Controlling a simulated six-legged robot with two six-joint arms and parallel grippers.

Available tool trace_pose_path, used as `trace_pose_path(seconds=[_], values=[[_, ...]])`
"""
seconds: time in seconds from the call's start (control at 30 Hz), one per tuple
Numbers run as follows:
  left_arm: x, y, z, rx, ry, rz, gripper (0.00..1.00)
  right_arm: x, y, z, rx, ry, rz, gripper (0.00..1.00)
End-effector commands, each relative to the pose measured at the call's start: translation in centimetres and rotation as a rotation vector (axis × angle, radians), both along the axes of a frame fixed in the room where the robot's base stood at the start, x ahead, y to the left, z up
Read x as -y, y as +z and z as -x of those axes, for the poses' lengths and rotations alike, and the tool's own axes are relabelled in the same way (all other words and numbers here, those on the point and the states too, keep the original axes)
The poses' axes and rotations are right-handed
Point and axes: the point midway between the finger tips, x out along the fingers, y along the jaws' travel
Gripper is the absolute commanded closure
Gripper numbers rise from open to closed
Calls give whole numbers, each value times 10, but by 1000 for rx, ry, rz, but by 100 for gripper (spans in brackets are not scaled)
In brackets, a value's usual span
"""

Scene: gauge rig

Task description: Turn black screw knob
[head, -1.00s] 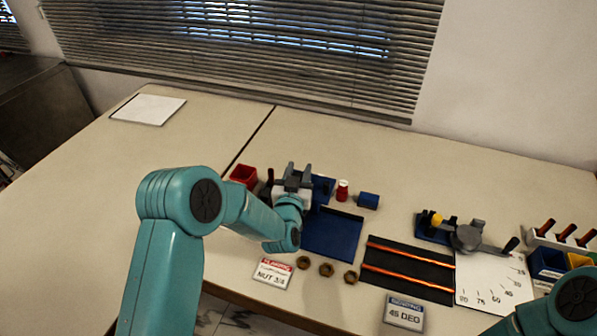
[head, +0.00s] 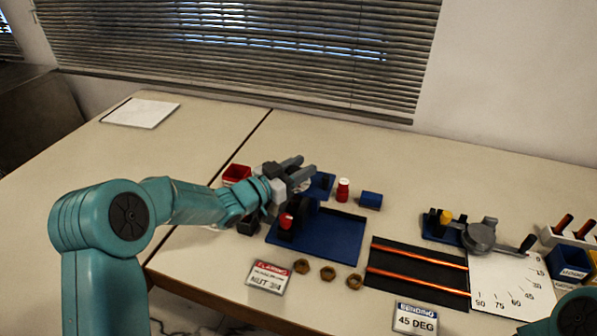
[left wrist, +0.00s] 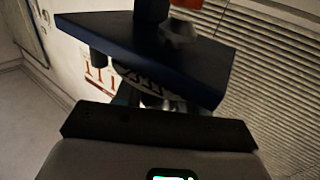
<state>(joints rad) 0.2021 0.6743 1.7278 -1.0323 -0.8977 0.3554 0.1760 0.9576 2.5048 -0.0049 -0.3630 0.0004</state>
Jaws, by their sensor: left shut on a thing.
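My left gripper (head: 302,167) is over the back left part of the blue flaring rig (head: 335,240), its grey fingers pointing to the upper right. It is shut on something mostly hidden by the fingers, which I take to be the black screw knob. A black upright part (head: 306,210) of the rig shows just below the gripper, and a red knob (head: 286,220) stands in front of it. In the left wrist view, a dark blue plate (left wrist: 150,55) appears tilted, with a dark lobed part (left wrist: 180,36) on it. My right gripper is out of view.
A red bin (head: 236,173), a red bottle (head: 342,190) and a blue block (head: 371,200) stand around the rig. Brass nuts (head: 328,273) and a sign (head: 268,278) lie in front. A black mat with copper tubes (head: 415,272) and a bending tool (head: 482,236) are to the right.

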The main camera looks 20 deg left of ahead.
Motion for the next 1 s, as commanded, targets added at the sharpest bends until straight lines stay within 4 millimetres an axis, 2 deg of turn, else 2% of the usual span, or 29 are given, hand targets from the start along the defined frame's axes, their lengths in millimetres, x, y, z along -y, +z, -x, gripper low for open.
trace_pose_path(seconds=[0.2,0.4,0.7,1.0], values=[[0,6,1,3,-202,0,91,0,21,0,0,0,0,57],[3,4,3,3,-395,1,91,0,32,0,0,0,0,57],[7,0,8,3,-653,1,91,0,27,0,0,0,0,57],[8,1,11,4,-780,1,91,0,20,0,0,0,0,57]])
